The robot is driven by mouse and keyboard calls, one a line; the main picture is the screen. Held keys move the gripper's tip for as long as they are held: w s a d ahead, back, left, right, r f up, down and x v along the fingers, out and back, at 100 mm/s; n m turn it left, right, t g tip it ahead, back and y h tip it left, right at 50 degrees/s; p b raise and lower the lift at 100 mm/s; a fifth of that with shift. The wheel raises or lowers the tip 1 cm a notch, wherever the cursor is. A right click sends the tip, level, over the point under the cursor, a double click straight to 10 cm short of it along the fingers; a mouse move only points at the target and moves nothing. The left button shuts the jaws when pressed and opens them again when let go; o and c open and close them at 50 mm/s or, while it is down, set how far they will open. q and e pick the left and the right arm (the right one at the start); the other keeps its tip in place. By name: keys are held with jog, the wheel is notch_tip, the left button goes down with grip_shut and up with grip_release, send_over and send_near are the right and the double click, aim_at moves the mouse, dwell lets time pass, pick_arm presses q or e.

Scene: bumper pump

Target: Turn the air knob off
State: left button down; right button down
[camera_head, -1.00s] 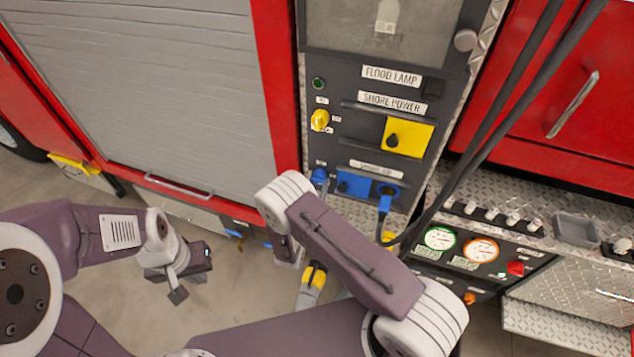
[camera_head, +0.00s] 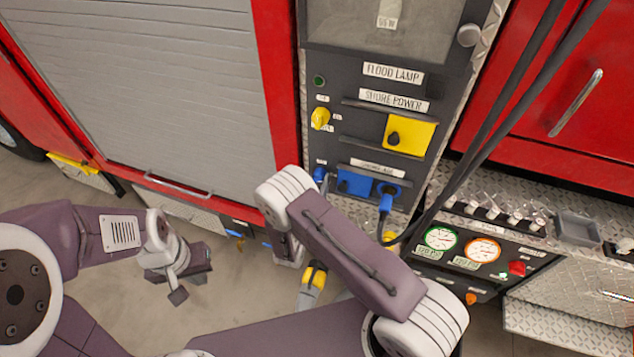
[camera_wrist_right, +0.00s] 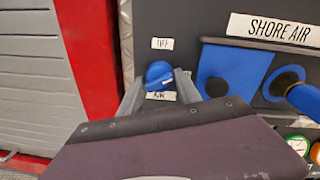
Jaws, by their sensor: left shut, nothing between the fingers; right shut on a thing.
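The blue air knob (camera_head: 320,173) is on the dark panel, left of the blue shore air socket. In the head view my right forearm hides most of that gripper. My left gripper (camera_head: 195,278) is shut and empty, over the floor at lower left.
A yellow knob (camera_head: 320,118) and yellow shore power cover (camera_head: 408,136) are higher up. Black cables (camera_head: 490,120) hang at right. Gauges (camera_head: 441,238) sit lower right.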

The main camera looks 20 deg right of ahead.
jog(key=n, duration=0.5)
jog(key=shift+d+r, duration=0.1)
jog(key=n, duration=0.5)
jog(key=shift+r+n+g+h, duration=0.2)
jog(key=shift+n+g+h, duration=0.1)
jog(key=shift+h, duration=0.1)
jog(key=shift+n, duration=0.3)
jog(key=c, duration=0.9)
grip_release()
